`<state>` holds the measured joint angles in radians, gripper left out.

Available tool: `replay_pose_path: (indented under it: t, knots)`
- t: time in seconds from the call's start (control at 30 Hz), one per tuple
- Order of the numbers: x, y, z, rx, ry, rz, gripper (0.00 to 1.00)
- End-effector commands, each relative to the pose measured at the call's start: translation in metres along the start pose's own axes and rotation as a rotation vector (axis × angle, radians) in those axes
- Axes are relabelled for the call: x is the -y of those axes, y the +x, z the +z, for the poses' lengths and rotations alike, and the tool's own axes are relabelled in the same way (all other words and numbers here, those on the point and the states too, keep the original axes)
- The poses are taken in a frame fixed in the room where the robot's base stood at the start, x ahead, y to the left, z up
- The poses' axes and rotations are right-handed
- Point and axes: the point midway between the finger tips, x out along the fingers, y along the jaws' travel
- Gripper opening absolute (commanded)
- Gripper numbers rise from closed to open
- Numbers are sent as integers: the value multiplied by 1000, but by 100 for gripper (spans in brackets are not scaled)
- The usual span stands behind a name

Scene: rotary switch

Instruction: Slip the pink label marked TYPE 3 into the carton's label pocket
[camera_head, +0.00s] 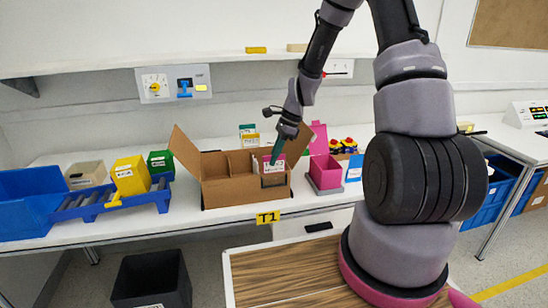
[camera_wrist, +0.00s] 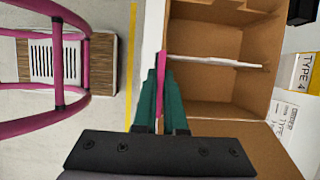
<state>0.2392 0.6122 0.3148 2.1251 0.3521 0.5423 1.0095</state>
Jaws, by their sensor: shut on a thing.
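The open brown carton (camera_head: 215,192) stands on the bench with its flaps spread. Its label pocket (camera_head: 273,181) is on the right part of the front face. My gripper (camera_head: 277,157) is over that part of the front wall, fingers pointing down. Its green fingers (camera_wrist: 161,98) are shut on the pink label (camera_wrist: 161,70), seen edge-on and lying along the carton's front wall. In the head view the label (camera_head: 275,164) shows a white printed face just above the pocket; its text is too small to read. Whether its lower edge is inside the pocket cannot be told.
A pink open box (camera_head: 325,174) stands right of the carton. A blue rack with a yellow bin (camera_head: 130,175) and a green bin (camera_head: 160,162) is on the left. A TYPE 4 card (camera_wrist: 302,72) lies beyond the carton. A yellow T1 tag (camera_head: 268,217) marks the bench edge.

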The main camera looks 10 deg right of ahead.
Motion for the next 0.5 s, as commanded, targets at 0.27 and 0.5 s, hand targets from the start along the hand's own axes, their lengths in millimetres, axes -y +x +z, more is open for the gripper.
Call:
replay_pose_path:
  t: [0.27,0.5]
  knots:
    - [0,0,0,0,0,0,0]
    - [0,3,-2,0,0,0,0]
